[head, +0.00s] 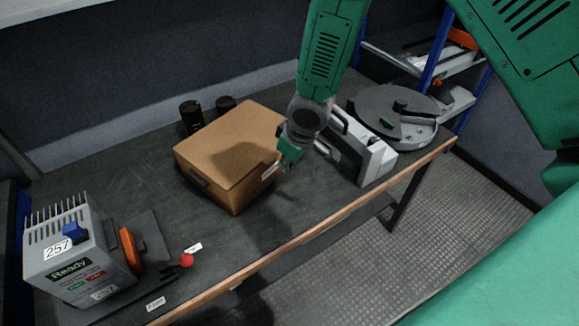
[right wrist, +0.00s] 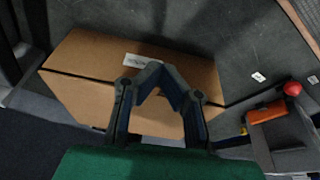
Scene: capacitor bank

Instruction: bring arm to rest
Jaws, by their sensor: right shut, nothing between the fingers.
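My right arm (head: 325,50) reaches down from the top of the head view. Its right gripper (head: 287,163) hangs over the table at the right end of a brown cardboard box (head: 225,150). In the right wrist view the right gripper (right wrist: 155,72) has its fingertips together with nothing between them. The box (right wrist: 90,60) lies behind the fingers there, its label beside the tips. I cannot tell whether the fingers touch the box. My left gripper is in neither view.
On the dark table (head: 130,190) stand a grey capacitor unit (head: 85,245) marked 257 and "Ready", a red knob (head: 186,260), two black cylinders (head: 192,115), a white-grey device (head: 375,160) and a round grey disc (head: 415,125). The table's front middle is clear.

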